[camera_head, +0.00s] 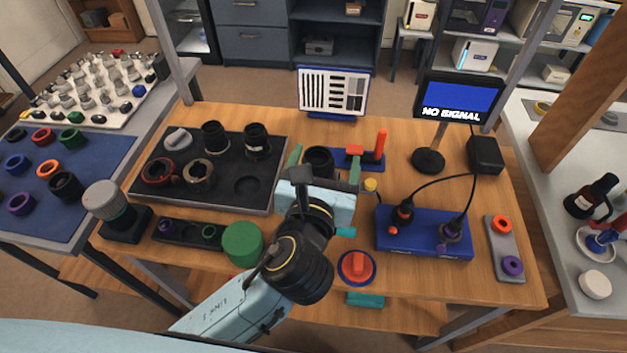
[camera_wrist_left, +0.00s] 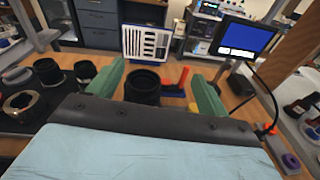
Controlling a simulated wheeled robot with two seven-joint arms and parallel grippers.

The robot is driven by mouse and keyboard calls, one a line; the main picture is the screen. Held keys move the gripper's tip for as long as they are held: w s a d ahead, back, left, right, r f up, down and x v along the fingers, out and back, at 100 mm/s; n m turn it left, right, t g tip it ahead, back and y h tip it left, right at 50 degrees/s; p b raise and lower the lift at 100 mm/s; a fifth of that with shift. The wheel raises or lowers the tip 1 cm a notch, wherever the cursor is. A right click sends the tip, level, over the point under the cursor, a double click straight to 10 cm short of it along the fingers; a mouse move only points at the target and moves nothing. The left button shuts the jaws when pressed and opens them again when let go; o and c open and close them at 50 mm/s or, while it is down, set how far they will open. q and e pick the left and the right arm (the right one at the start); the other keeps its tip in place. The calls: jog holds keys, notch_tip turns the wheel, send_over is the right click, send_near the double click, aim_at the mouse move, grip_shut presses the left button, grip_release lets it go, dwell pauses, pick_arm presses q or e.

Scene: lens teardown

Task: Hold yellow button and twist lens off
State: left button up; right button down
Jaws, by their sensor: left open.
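A black lens (camera_head: 319,158) stands upright at the middle of the wooden table, beside a blue fixture with a red upright handle. A small yellow button (camera_head: 370,184) shows just right of my left gripper. My left gripper (camera_head: 325,155) is open, with its green fingers apart on either side of the lens. In the left wrist view the lens (camera_wrist_left: 142,86) stands between the two fingers, nearer the left one, with gaps visible. The lens's lower part is hidden by the gripper body. My right gripper is not in view.
A dark tray (camera_head: 222,200) with lenses and rings lies to the left. A blue box (camera_head: 425,240) with cables and a monitor (camera_head: 459,97) stand to the right. A green cylinder (camera_head: 242,243) and a red knob (camera_head: 357,266) are near the front.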

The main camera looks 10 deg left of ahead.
aim_at(316, 174)
pick_arm(q)
jog(key=f, duration=0.1)
jog(key=a+f+n+g, duration=0.1)
jog(key=f, duration=0.1)
jog(key=f+g+y, duration=0.1)
jog(key=shift+s+a+f+n, duration=0.3)
jog(key=shift+a+f, duration=0.05)
jog(key=shift+f, duration=0.05)
jog(key=x, duration=0.7)
jog(key=shift+w+f, duration=0.1)
jog(key=shift+w, duration=0.05)
jog(key=shift+c, duration=0.2)
jog(key=c, duration=1.2)
dwell(0.5)
